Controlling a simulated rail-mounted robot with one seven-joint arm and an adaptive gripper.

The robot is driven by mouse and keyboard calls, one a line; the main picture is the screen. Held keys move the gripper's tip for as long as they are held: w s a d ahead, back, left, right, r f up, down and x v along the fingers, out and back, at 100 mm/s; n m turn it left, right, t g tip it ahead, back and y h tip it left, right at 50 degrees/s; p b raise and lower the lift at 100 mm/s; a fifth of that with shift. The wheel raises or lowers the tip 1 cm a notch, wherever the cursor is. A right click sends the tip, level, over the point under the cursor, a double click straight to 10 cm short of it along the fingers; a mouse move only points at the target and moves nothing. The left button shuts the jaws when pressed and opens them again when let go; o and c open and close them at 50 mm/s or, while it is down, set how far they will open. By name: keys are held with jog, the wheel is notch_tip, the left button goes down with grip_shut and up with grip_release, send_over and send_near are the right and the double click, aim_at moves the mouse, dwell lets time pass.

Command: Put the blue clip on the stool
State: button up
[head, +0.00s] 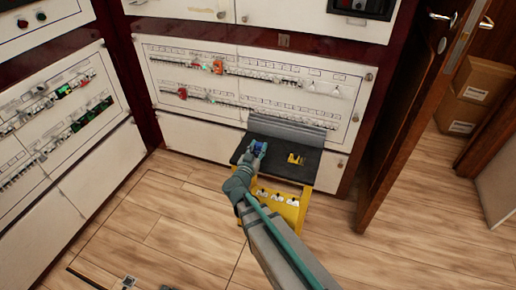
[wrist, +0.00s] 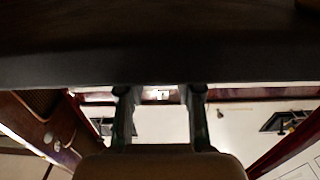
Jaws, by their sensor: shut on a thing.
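The blue clip (head: 261,145) is between the fingers of my gripper (head: 256,150) in the head view, over the left part of the stool's dark top. My gripper is shut on it. The stool (head: 275,158) is yellow with a dark top and stands against the cabinet. I cannot tell whether the clip touches the top. In the wrist view, the two fingers of my gripper (wrist: 160,108) stand apart below a broad dark surface, and the blue clip cannot be made out.
A yellow clip (head: 296,159) lies on the stool top, right of my gripper. Several pale pieces sit on the stool's lower yellow step (head: 291,209). Breaker panels stand behind (head: 215,87) and at left (head: 60,105). An open door (head: 410,110) is at right.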

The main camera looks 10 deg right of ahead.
jog(key=o, duration=1.1)
jog(key=shift+f, duration=0.1)
jog(key=shift+s+a+r, duration=0.1)
jog(key=shift+s+r, duration=0.1)
jog(key=p+v, duration=0.1)
jog(key=v, duration=1)
jog(key=shift+s+a+p, duration=0.2)
jog(key=shift+p, duration=0.15)
